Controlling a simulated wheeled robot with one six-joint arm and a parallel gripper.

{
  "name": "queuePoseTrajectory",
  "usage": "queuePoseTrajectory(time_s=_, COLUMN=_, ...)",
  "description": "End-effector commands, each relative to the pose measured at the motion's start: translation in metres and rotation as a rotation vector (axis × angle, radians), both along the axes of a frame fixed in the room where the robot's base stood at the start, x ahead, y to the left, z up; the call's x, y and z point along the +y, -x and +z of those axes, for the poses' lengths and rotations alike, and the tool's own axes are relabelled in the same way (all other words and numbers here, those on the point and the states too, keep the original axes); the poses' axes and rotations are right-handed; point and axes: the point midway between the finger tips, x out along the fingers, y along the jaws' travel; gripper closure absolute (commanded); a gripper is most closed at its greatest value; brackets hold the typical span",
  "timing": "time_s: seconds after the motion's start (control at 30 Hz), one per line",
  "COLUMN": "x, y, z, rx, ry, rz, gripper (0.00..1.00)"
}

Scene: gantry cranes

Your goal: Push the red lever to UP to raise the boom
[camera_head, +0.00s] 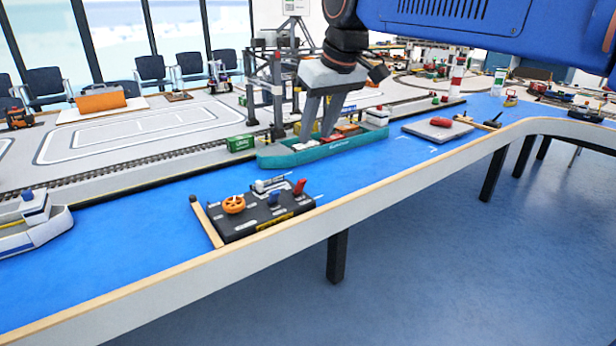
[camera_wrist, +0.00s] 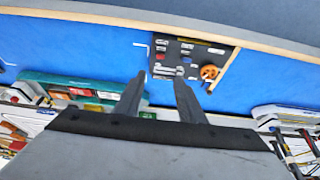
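The red lever (camera_head: 299,187) stands at the right end of a black control panel (camera_head: 246,229), tilted to the right. In the wrist view the panel (camera_wrist: 209,52) lies beyond my fingertips, with the red lever (camera_wrist: 160,48) at its left. The panel also carries an orange wheel (camera_head: 234,204) and a blue lever (camera_head: 273,198). My gripper (camera_head: 318,136) is up and behind the panel, in front of the crane and over the teal ship, apart from the lever. Its fingers (camera_wrist: 160,77) are spread with nothing between them. Any lever label is too small to read.
A teal container ship (camera_head: 325,150) lies behind the panel, near my gripper. A gantry crane (camera_head: 278,95) stands behind it. A white ship (camera_head: 30,222) is at the left, and a grey barge (camera_head: 436,130) at the right. The blue surface around the panel is mostly clear.

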Motion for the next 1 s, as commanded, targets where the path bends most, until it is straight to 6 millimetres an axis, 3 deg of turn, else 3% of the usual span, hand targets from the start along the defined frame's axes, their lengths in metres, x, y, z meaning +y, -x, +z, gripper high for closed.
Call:
queuePoseTrajectory(time_s=0.7, x=0.025, y=-0.038, z=-0.113, rx=0.002, ry=0.002, rz=-0.001, gripper=0.64)
queuePoseTrajectory(time_s=1.0, x=0.033, y=-0.05, z=-0.147, rx=0.001, ry=0.001, rz=-0.001, gripper=0.64)
